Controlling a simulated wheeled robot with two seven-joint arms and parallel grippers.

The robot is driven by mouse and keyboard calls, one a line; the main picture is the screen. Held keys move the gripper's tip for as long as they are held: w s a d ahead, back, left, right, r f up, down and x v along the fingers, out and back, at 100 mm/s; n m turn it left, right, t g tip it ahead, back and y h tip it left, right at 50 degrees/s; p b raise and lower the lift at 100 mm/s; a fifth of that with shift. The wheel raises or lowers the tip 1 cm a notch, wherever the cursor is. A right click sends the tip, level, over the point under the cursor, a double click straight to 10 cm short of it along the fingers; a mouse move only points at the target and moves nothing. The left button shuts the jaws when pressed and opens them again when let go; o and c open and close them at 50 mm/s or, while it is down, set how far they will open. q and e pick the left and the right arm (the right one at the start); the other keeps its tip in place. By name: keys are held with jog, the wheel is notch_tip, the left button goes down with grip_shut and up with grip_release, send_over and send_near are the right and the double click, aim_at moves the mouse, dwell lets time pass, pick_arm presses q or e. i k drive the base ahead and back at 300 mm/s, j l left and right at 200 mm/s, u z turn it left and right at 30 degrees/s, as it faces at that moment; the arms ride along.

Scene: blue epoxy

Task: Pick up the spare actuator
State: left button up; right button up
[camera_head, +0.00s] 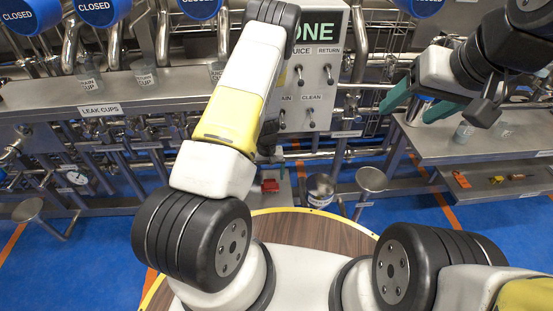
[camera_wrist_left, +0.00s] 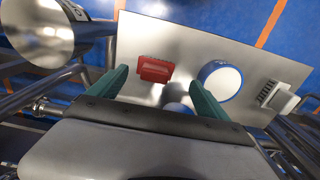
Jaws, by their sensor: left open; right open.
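A short cylinder with a blue rim and pale round face (camera_wrist_left: 220,82) sits on a grey metal shelf (camera_wrist_left: 200,40) in the left wrist view. It looks like the spare actuator, but I see no label on it. My left gripper (camera_wrist_left: 159,76) is open, its green fingers apart above the shelf. The cylinder is just right of the right finger. In the head view my left arm hides most of that gripper and the cylinder. My right gripper (camera_head: 414,104) is open and empty above the right-hand bench.
A red block (camera_wrist_left: 155,68) lies between and beyond my left fingers; it also shows in the head view (camera_head: 270,185). A grey-white part (camera_wrist_left: 280,98) is at the shelf's right. A large round metal vessel (camera_wrist_left: 40,28) and pipes stand at the left.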

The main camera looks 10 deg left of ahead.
aim_at(419, 104)
jog(key=k+z, duration=0.1)
jog(key=i+z, duration=0.1)
jog(key=z, duration=0.6)
